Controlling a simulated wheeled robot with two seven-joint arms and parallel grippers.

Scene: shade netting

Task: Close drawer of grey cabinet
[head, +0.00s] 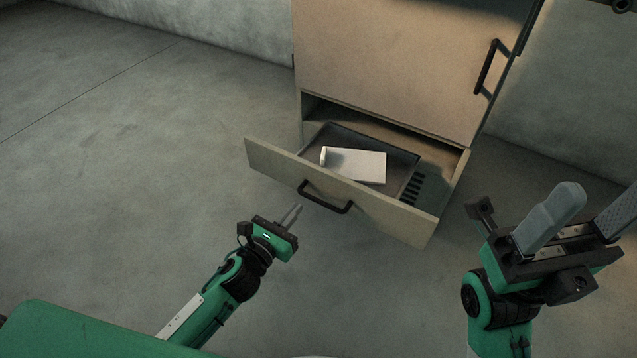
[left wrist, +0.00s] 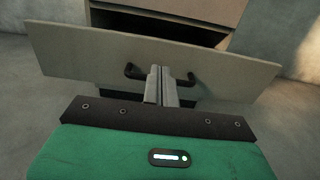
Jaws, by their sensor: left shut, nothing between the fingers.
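The grey cabinet (head: 385,60) stands ahead, looking beige in this light. Its bottom drawer (head: 400,215) is pulled out, with a dark bar handle (head: 325,200) on its front. My left gripper (head: 296,212) is shut and empty, just left of and in front of the handle in the head view. In the left wrist view the shut fingers (left wrist: 161,82) point at the drawer front (left wrist: 85,62), overlapping the middle of the handle (left wrist: 132,71). I cannot tell whether they touch it. My right gripper (head: 580,222) is open and empty at the right, away from the drawer.
A white object (head: 354,164), like a roll or folded sheet, lies in the dark tray (head: 402,158) inside the drawer. The door above has a vertical dark handle (head: 486,68) and looks shut. The concrete floor (head: 130,150) left of the drawer is clear.

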